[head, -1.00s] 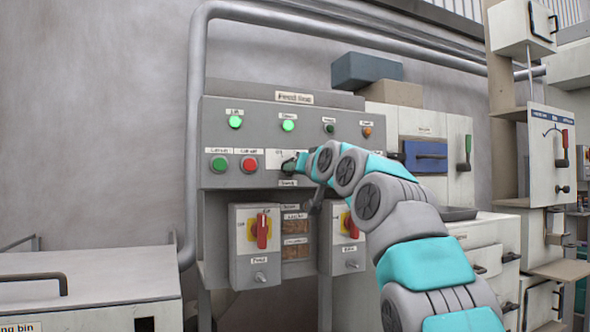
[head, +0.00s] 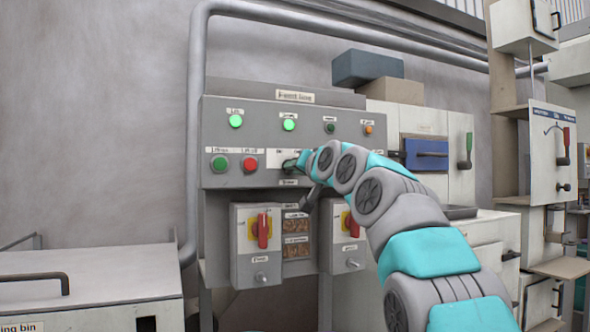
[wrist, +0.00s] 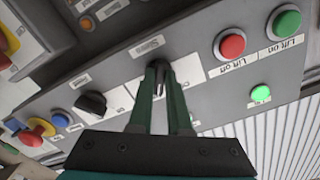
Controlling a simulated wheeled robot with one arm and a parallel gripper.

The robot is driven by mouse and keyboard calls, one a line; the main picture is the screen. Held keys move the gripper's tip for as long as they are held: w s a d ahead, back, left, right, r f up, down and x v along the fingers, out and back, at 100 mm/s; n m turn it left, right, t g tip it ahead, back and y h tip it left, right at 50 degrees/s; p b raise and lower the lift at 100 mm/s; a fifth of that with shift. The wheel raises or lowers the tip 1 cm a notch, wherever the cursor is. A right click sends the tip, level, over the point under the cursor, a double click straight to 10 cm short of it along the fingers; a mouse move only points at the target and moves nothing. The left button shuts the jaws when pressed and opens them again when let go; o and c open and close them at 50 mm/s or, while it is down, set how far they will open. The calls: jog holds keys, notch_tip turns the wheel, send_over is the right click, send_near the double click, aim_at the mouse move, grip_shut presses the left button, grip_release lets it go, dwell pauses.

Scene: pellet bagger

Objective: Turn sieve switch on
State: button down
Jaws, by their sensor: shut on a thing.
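The sieve switch (wrist: 162,66) is a dark knob on the grey control panel, with a small white label beside it in the wrist view. My gripper (wrist: 163,73) is shut on this knob, one green finger on each side. The fingers hide much of the knob, and I cannot tell its exact angle. In the head view my gripper (head: 292,165) reaches the panel's lower row, right of the red button, and largely covers the switch. Above it, the second lamp (head: 289,125) in the top row glows green.
Left of the switch are a red button (head: 249,164) and a green button (head: 220,164). Another black knob (wrist: 92,102) sits close by in the wrist view. Red-and-yellow rotary switches (head: 263,231) are below. A metal bin (head: 90,285) stands front left.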

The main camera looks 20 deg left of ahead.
jog(key=c, duration=0.9)
grip_release()
jog(key=shift+o, duration=0.2)
jog(key=b+v, duration=0.2)
jog(key=v, duration=0.6)
jog(key=shift+b, duration=0.4)
